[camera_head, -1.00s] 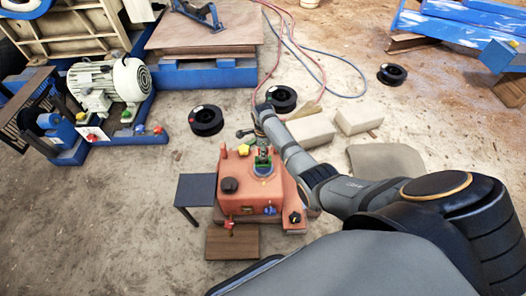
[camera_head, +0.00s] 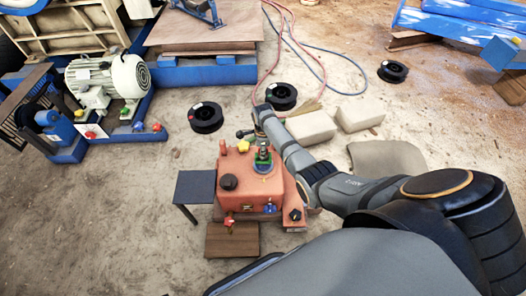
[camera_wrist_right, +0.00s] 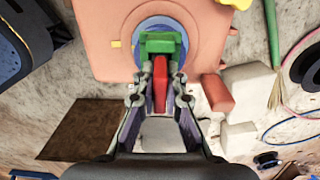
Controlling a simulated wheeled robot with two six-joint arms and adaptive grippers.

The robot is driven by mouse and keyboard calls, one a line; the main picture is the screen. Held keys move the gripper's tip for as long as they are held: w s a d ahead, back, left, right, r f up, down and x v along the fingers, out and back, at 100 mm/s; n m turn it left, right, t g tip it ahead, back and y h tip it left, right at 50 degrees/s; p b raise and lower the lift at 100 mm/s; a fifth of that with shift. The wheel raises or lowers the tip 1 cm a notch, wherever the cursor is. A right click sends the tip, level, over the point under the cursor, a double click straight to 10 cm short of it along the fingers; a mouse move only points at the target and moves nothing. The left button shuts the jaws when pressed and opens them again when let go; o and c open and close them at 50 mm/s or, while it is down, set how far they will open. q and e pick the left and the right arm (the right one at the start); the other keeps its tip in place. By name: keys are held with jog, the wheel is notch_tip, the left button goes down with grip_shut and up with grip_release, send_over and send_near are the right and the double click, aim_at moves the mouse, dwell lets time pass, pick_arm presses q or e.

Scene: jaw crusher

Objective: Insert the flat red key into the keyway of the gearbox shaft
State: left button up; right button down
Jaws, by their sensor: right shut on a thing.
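The flat red key (camera_wrist_right: 160,80) is held between the fingertips of my right gripper (camera_wrist_right: 160,98), which is shut on it. The key's far end is against or just in front of the green shaft end (camera_wrist_right: 160,44) in the wrist view; I cannot tell whether they touch. The keyway itself cannot be made out. A blue ring (camera_wrist_right: 175,27) surrounds the green part on the orange gearbox (camera_wrist_right: 103,35). In the head view, my right gripper (camera_head: 263,152) is over the green part on the gearbox (camera_head: 242,192). My left gripper is not in view.
A yellow knob (camera_head: 243,146) and a black cap (camera_head: 229,182) stand on the gearbox near my gripper. A dark small table (camera_head: 195,187) is at its left. Pale blocks (camera_head: 312,127) and black reels (camera_head: 206,118) lie on the floor behind.

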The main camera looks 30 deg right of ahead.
jog(key=c, duration=1.3)
grip_release()
jog(key=shift+f, duration=0.1)
jog(key=shift+c, duration=0.2)
notch_tip(320, 180, up, 12)
jog(key=shift+r, duration=0.1)
